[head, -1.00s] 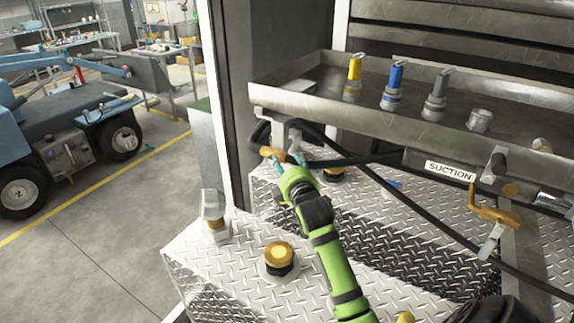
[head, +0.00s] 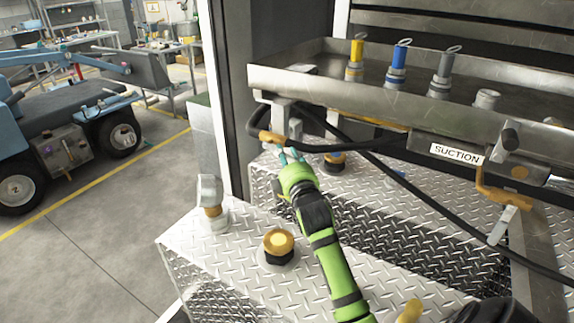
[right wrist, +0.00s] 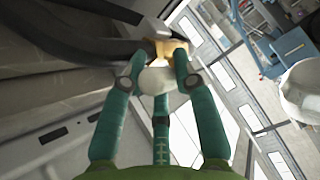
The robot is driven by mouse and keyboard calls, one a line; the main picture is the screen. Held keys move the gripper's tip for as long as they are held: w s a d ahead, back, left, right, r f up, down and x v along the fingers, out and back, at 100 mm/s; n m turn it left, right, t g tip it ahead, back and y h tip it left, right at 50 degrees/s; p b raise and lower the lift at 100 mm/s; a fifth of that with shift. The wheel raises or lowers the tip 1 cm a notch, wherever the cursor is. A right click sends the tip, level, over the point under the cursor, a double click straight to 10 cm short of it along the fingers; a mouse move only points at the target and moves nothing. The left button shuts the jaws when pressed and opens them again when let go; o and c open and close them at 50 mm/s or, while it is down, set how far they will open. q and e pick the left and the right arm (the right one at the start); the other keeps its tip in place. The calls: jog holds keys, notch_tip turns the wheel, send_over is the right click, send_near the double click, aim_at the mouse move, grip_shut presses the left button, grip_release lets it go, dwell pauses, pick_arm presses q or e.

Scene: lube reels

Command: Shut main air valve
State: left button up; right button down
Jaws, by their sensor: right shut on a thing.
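The valve (head: 271,137) is a brass-coloured fitting under the left end of the metal tray, with black hoses beside it. I cannot read a label on it. My right gripper (head: 287,155) is at the valve, just below it, at the end of the green arm. In the right wrist view, its teal fingers (right wrist: 160,75) are closed around a pale, whitish handle (right wrist: 155,82) below the brass body (right wrist: 167,48). In the head view the fingers mostly hide this handle. My left gripper is not in view.
The metal tray (head: 340,91) overhangs the valve. Black hoses (head: 365,154) cross close to my gripper. A SUCTION label (head: 456,153) and another brass valve (head: 495,195) are at right. Diamond-plate boxes (head: 215,248) with a brass cap (head: 279,242) lie below.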

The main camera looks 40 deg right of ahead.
jog(key=f+m+t+b, duration=0.1)
jog(key=f+b, duration=0.1)
jog(key=b, duration=0.1)
jog(key=shift+w+m+h, duration=0.15)
jog(key=shift+m+h, duration=0.15)
jog(key=shift+h, duration=0.1)
jog(key=shift+a+r+b, duration=0.1)
jog(key=shift+b, duration=0.35)
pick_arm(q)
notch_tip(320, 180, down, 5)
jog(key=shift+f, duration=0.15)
pick_arm(e)
jog(key=shift+r, duration=0.1)
jog(key=c, duration=0.9)
grip_release()
jog(key=shift+w, duration=0.1)
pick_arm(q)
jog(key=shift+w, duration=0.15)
pick_arm(e)
jog(key=v, duration=1.2)
jog(key=shift+f, duration=0.25)
